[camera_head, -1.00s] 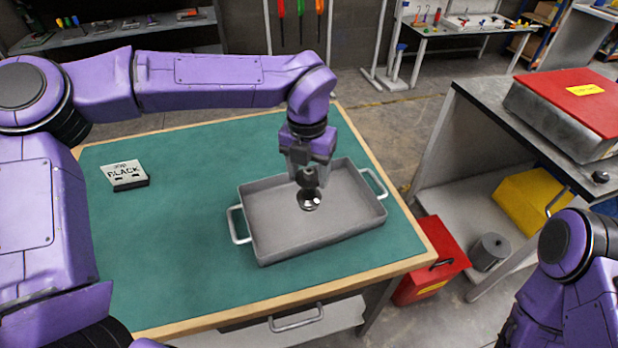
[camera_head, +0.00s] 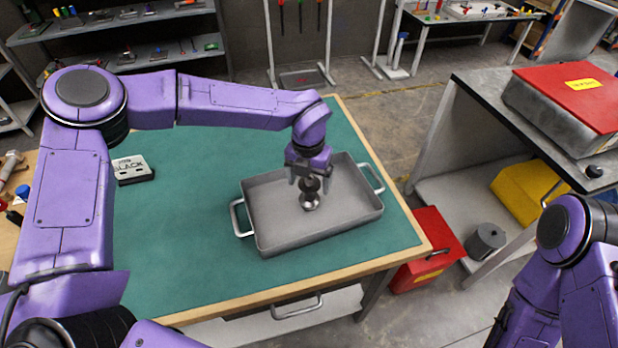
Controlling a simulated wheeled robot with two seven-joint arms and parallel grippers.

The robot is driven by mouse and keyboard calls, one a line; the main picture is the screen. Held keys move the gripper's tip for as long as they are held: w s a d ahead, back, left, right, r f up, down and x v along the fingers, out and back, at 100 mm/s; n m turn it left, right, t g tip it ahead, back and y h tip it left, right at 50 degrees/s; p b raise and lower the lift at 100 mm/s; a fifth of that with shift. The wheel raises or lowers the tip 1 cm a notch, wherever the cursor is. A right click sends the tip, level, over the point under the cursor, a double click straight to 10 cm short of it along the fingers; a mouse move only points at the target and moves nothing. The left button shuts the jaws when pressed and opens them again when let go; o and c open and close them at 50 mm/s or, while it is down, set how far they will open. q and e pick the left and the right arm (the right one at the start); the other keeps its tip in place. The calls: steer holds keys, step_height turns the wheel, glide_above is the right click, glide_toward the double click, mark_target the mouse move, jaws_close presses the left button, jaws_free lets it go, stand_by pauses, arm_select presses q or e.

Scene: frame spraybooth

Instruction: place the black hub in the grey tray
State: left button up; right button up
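The grey tray (camera_head: 270,239) lies on the green table mat, with a handle at each end. The black hub (camera_head: 310,200), dark on top with a shiny round base, stands about upright inside the tray, near its middle. My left gripper (camera_head: 310,180) is just above the hub, with its fingers spread to either side of the hub's top. It looks open; whether a finger still touches the hub is hard to tell. Only part of my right arm shows at the lower right; its gripper is out of view.
The mat (camera_head: 200,230) is clear between card and tray. A workbench (camera_head: 480,95) with a red-lidded box (camera_head: 570,95) stands at the right. A red box (camera_head: 428,250) is on the floor.

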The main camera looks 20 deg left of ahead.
arm_select(q)
steer(key=shift+r, duration=0.45)
step_height(320, 180, up, 12)
steer(key=b, duration=0.3)
steer(key=shift+f, duration=0.25)
